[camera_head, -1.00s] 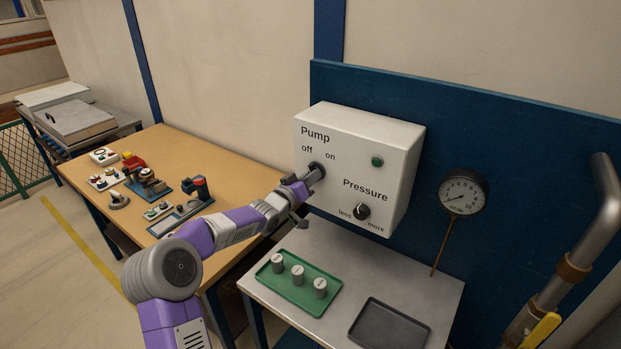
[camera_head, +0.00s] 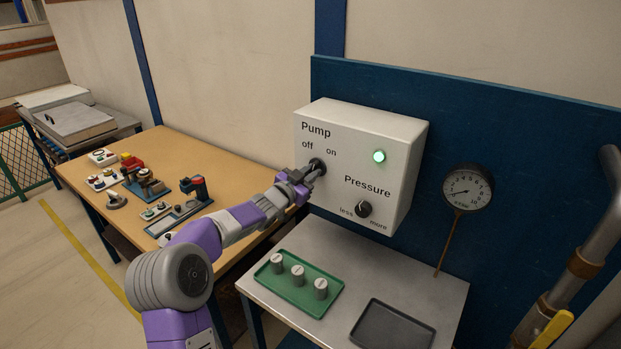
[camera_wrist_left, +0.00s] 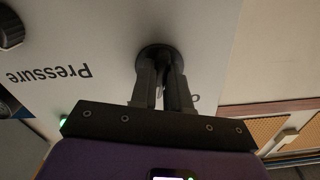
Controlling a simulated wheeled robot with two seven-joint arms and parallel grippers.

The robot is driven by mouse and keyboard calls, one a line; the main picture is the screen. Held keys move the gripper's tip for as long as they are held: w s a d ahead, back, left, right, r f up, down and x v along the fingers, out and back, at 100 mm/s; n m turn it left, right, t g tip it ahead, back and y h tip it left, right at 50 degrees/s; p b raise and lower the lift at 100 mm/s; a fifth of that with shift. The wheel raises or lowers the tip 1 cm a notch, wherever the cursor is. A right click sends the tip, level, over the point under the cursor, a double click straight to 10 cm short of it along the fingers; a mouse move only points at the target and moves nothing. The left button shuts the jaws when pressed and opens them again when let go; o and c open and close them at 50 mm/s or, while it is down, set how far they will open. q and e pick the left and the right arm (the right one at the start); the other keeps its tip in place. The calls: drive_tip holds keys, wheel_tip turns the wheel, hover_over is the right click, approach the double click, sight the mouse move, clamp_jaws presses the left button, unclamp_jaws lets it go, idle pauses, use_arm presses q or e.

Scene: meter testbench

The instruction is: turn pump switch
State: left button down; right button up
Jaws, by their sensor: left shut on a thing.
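The pump switch (camera_head: 317,165) is a dark round knob on the white control box (camera_head: 352,130), below the words off and on. My left gripper (camera_head: 312,172) is at the switch with its fingers shut on it. In the left wrist view the gripper (camera_wrist_left: 162,80) has both fingers close together on the dark switch (camera_wrist_left: 158,55), hiding most of it. The round lamp (camera_head: 379,156) on the box glows bright green. My right gripper is in neither view.
The pressure knob (camera_head: 363,209) sits lower right on the box. A gauge (camera_head: 468,188) is mounted right of it. Below, a grey table (camera_head: 405,275) holds a green tray (camera_head: 298,295) with several weights and a dark empty tray (camera_head: 391,328). A wooden bench stands left.

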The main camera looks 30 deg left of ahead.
use_arm(q)
drive_tip(key=shift+f+m+b, duration=0.1)
drive_tip(key=shift+m+b, duration=0.35)
drive_tip(key=shift+m, duration=1.05)
drive_tip(key=c, duration=1.1)
unclamp_jaws()
drive_tip(key=shift+s, duration=0.1)
drive_tip(key=s, duration=0.7)
drive_tip(key=shift+s+a, duration=0.2)
drive_tip(key=shift+a, duration=0.15)
